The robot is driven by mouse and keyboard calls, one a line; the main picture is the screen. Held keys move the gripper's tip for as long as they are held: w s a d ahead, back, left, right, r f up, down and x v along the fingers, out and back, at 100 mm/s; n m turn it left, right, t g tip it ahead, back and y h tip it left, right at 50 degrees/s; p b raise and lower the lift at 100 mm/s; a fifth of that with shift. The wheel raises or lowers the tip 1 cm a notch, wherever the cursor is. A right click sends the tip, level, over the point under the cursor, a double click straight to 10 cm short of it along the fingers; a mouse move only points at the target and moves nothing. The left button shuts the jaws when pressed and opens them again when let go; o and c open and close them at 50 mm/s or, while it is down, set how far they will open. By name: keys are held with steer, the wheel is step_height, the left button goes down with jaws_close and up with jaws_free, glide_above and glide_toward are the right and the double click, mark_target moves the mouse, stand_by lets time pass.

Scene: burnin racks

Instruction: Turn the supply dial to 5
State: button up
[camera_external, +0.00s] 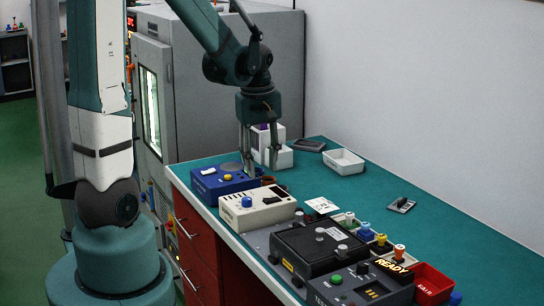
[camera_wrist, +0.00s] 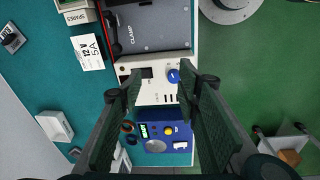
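I cannot tell for sure which of these is the supply dial. No number at either is readable. My gripper (camera_external: 262,170) points down, open, above the blue box's far side. Its fingers are apart with nothing between them (camera_wrist: 158,88).
A dark clamp device (camera_external: 318,247) stands past the beige box, then a READY-labelled unit (camera_external: 370,284) and a red bin (camera_external: 432,284). Several coloured-top pieces line the clamp device's back. A white tray (camera_external: 344,161) lies behind. The back right tabletop is mostly clear.

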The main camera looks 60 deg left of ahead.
mark_target(247, 198)
steer(key=shift+s+a+f+n+g+h+p, duration=0.15)
steer(key=shift+s+a+f+n+g+p, duration=0.1)
steer(key=shift+a+f+n, duration=0.55)
steer(key=shift+s+a+f+n+g+h+p, duration=0.1)
steer(key=shift+s+a+f+n+g+p, duration=0.3)
steer(key=shift+a, duration=0.65)
steer(key=shift+s+a+f+n+g+h+p, duration=0.1)
steer(key=shift+a+f+n+h+p, duration=0.05)
steer(key=shift+a+f+n, duration=0.7)
steer(key=shift+a+r, duration=0.1)
steer(key=shift+s+f, duration=0.15)
steer(key=shift+f, duration=3.75)
steer(key=shift+c, duration=0.6)
steer(key=c, duration=0.8)
